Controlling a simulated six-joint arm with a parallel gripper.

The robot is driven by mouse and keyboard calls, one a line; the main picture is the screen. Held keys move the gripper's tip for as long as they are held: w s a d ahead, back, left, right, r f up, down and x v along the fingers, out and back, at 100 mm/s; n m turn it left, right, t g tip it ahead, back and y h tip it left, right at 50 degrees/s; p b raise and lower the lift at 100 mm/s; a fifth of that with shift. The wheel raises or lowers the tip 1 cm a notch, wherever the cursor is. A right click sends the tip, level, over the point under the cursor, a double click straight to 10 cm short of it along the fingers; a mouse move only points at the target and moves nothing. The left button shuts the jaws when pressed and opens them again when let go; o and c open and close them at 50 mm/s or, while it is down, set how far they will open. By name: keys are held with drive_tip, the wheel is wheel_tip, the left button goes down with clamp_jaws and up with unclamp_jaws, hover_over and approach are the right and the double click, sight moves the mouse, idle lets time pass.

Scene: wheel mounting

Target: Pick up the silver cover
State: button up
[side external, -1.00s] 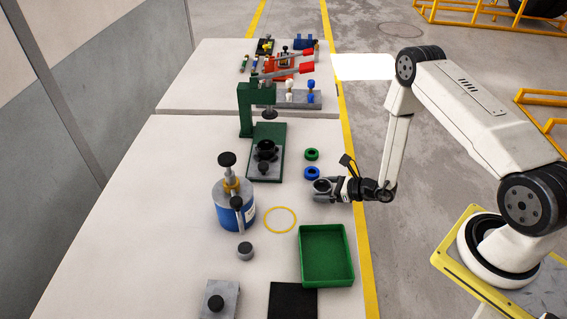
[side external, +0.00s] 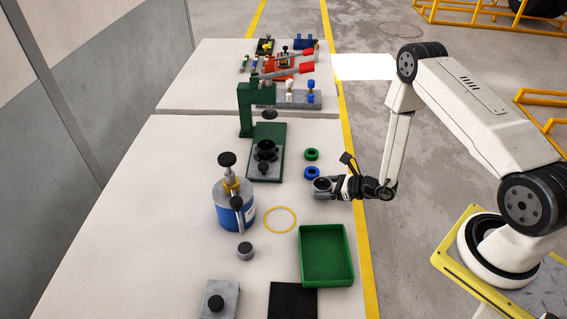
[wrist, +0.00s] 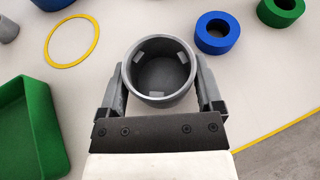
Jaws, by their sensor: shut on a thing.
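The silver cover (wrist: 159,72) is a round grey cup with an open top and small pads on its inner wall. It sits between the two fingers of my gripper (wrist: 160,92), which is shut on its sides in the wrist view. In the side view, my gripper (side external: 323,187) holds the cover (side external: 321,184) at the table's right side, just below the blue ring. I cannot tell whether the cover touches the table or is slightly above it.
A blue ring (side external: 312,173) and a green ring (side external: 312,154) lie close by. A green tray (side external: 327,254) stands in front, and a yellow ring (side external: 280,220) lies flat to the left. A blue cylinder (side external: 233,212) with a black-knobbed top stands further left. The yellow table edge is at right.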

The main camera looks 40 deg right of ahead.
drive_tip(key=shift+r, duration=0.75)
drive_tip(key=s+a+r, duration=0.1)
drive_tip(key=s+r, duration=0.9)
drive_tip(key=s, duration=0.4)
drive_tip(key=shift+a+r, duration=0.25)
drive_tip(key=shift+r, duration=0.15)
